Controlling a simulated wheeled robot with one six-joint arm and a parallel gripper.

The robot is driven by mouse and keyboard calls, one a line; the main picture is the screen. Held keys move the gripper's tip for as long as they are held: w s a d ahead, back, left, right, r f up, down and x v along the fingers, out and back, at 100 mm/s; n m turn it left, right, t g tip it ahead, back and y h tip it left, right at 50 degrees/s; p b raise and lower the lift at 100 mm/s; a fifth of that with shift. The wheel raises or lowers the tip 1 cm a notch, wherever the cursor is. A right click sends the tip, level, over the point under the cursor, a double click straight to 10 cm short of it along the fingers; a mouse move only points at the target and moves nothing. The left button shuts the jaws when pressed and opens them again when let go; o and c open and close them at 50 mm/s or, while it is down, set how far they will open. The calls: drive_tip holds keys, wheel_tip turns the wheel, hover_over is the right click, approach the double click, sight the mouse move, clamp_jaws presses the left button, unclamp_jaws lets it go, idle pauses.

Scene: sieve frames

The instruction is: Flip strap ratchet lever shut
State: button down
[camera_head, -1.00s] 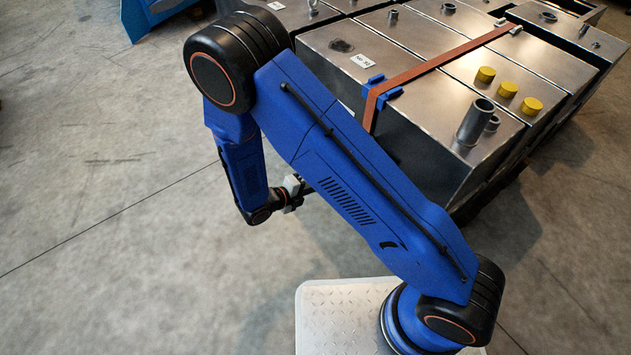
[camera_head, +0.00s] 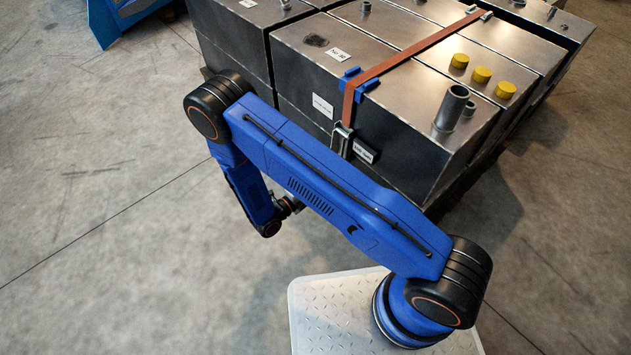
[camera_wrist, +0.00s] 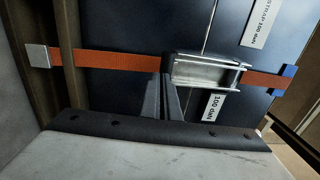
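The silver strap ratchet (camera_head: 341,140) hangs on the near side face of the metal boxes, at the lower part of the orange strap (camera_head: 349,105). In the wrist view the ratchet (camera_wrist: 205,71) sits on the strap (camera_wrist: 110,62), right of my gripper (camera_wrist: 165,90). My gripper's dark fingers are close together with nothing visible between them. Their tips overlap the ratchet's left end in the picture; I cannot tell whether they touch it. How far the lever stands out is unclear. In the head view my gripper (camera_head: 291,205) is partly hidden by my arm, low in front of the boxes.
The strap runs over the box tops through a blue corner guard (camera_head: 350,80). Yellow caps (camera_head: 481,75) and a pipe stub (camera_head: 452,107) stand on top. White labels (camera_head: 322,106) are on the side face. Open concrete floor (camera_head: 100,220) lies to the left.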

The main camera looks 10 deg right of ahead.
drive_tip(key=shift+w+d+f, duration=0.45)
drive_tip(key=shift+w+d, duration=0.1)
drive_tip(key=shift+d, duration=0.2)
drive_tip(key=shift+w+d, duration=0.1)
